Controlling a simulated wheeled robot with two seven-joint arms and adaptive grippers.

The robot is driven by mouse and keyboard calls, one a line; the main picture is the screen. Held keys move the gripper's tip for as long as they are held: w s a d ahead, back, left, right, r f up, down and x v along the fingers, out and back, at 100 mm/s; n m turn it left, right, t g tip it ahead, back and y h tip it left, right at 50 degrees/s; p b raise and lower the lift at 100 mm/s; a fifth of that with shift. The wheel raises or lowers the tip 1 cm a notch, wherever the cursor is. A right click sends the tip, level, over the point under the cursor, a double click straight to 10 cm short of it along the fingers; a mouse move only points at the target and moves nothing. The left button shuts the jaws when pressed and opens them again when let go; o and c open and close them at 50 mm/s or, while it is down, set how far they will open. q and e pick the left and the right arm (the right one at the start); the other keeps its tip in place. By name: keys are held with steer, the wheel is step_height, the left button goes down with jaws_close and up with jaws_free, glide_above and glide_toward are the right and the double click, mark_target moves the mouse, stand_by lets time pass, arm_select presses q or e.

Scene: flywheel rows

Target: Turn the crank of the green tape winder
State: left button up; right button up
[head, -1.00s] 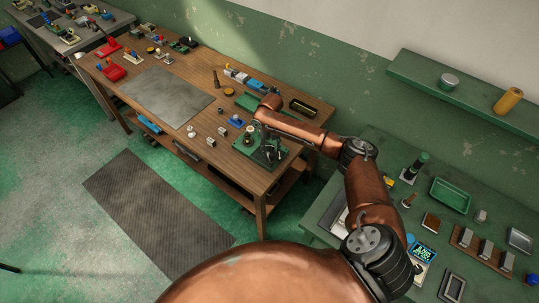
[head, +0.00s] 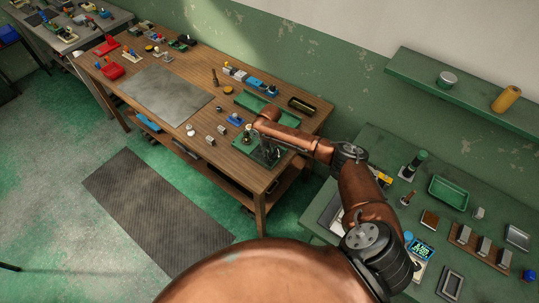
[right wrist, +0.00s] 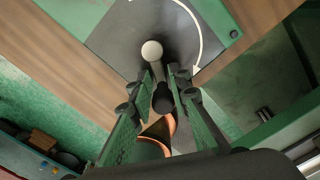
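The green tape winder (head: 246,150) stands at the near right corner of the wooden workbench, partly covered by my right arm in the head view. My right gripper (head: 271,153) points down over it. In the right wrist view, a dark plate with a curved white arrow (right wrist: 192,25) lies below the gripper. My right gripper (right wrist: 163,76) is open, its two green-padded fingers on either side of a dark upright crank handle (right wrist: 163,98). A pale round knob (right wrist: 151,50) shows just beyond the fingertips. Whether a finger touches the handle is unclear. My left gripper is out of view.
The workbench (head: 224,147) holds small blocks, a green tray (head: 253,101) and a dark tray (head: 302,104) near the winder. A grey mat (head: 166,94) lies bare to the left. A green side table (head: 395,225) with several items stands to the right.

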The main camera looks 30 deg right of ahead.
jaws_close()
